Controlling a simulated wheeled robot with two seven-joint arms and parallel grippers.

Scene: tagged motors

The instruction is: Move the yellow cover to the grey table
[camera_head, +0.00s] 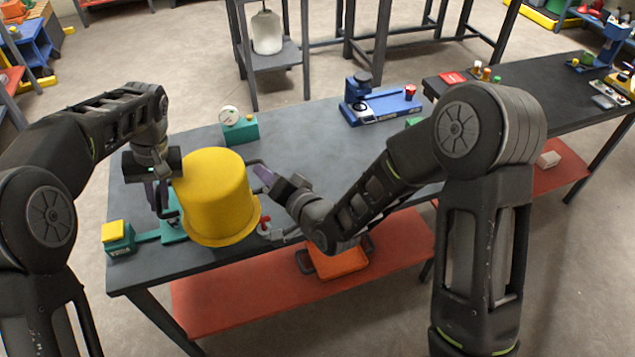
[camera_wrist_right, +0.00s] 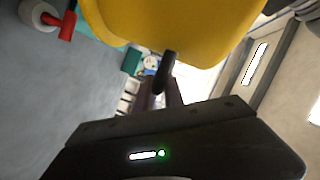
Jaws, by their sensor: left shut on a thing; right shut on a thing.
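The yellow cover (camera_head: 215,190) is a large upside-down bucket shape with a flared lower rim. It is held between my two grippers over the left part of a grey table (camera_head: 300,150). My left gripper (camera_head: 163,195) is shut at its left side. My right gripper (camera_head: 262,172) is shut at its right side, on what looks like a dark handle. In the right wrist view the cover (camera_wrist_right: 180,25) fills the top, with a dark finger (camera_wrist_right: 165,75) against it. The left grip point is partly hidden.
A teal device with a yellow top (camera_head: 117,236) stands at the table's front left, partly behind the cover. A teal box with a gauge (camera_head: 240,128) and a blue device (camera_head: 378,102) stand farther back. An orange crate (camera_head: 338,262) is on the red lower shelf. The table's middle is mostly clear.

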